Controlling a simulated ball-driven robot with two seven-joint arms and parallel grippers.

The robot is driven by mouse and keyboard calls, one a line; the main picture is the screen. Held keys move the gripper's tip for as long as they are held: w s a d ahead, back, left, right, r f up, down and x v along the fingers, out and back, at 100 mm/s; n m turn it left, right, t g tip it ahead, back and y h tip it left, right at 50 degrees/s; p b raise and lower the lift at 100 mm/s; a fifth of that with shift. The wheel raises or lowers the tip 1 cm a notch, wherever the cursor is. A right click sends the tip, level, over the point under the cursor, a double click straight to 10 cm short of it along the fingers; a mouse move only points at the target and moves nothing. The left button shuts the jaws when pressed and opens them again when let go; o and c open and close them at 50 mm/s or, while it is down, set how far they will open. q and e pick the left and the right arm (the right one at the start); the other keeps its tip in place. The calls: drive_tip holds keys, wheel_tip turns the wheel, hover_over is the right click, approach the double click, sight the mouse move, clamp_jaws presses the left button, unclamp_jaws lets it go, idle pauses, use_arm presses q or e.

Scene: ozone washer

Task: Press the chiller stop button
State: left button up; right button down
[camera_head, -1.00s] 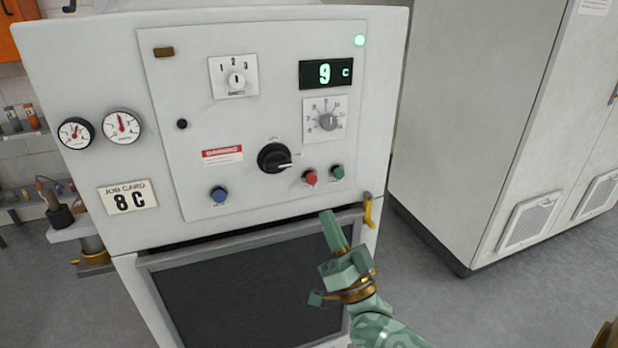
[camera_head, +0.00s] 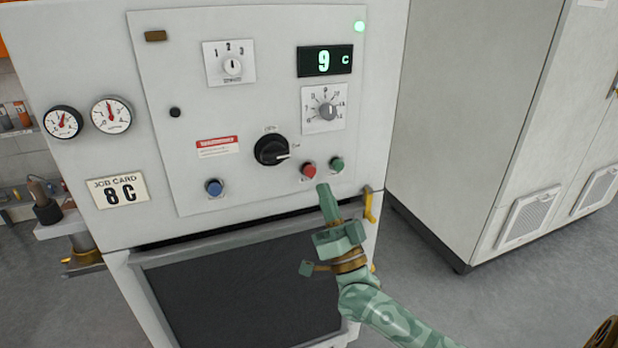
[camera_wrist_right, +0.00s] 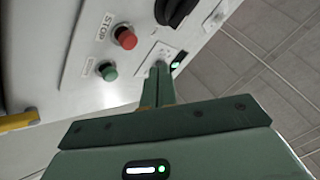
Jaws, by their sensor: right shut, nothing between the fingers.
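The red stop button (camera_head: 309,170) sits low on the chiller's front panel, left of a green button (camera_head: 337,164). In the right wrist view the red button (camera_wrist_right: 126,38) has the word STOP beside it, and the green button (camera_wrist_right: 107,70) shows near it. My right gripper (camera_head: 323,188) is shut and empty. Its tip shows just below the red button in the head view; in the right wrist view the tip (camera_wrist_right: 160,68) is off to the side of both buttons. I see no contact with the red button. My left gripper is not in view.
A black rotary knob (camera_head: 271,150) is left of the red button, and a blue button (camera_head: 214,187) is farther left. A yellow handle (camera_head: 369,205) is close to the right of my gripper. A tall grey cabinet (camera_head: 470,110) stands at the right.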

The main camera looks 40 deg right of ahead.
sight(310, 171)
drive_tip(key=shift+w+d+b, duration=0.2)
drive_tip(key=shift+w, duration=0.7)
drive_tip(key=shift+w+d+b, duration=0.2)
drive_tip(key=shift+w, duration=0.65)
drive_tip(key=shift+w, duration=0.1)
idle(0.6)
drive_tip(key=shift+w+d, duration=0.1)
drive_tip(key=shift+w, duration=0.2)
drive_tip(key=shift+w+d, duration=0.1)
drive_tip(key=shift+w, duration=0.3)
idle(0.7)
drive_tip(key=shift+s+r, duration=0.1)
drive_tip(key=shift+s+a+p, duration=0.2)
drive_tip(key=shift+s+p, duration=0.25)
drive_tip(key=shift+s, duration=0.25)
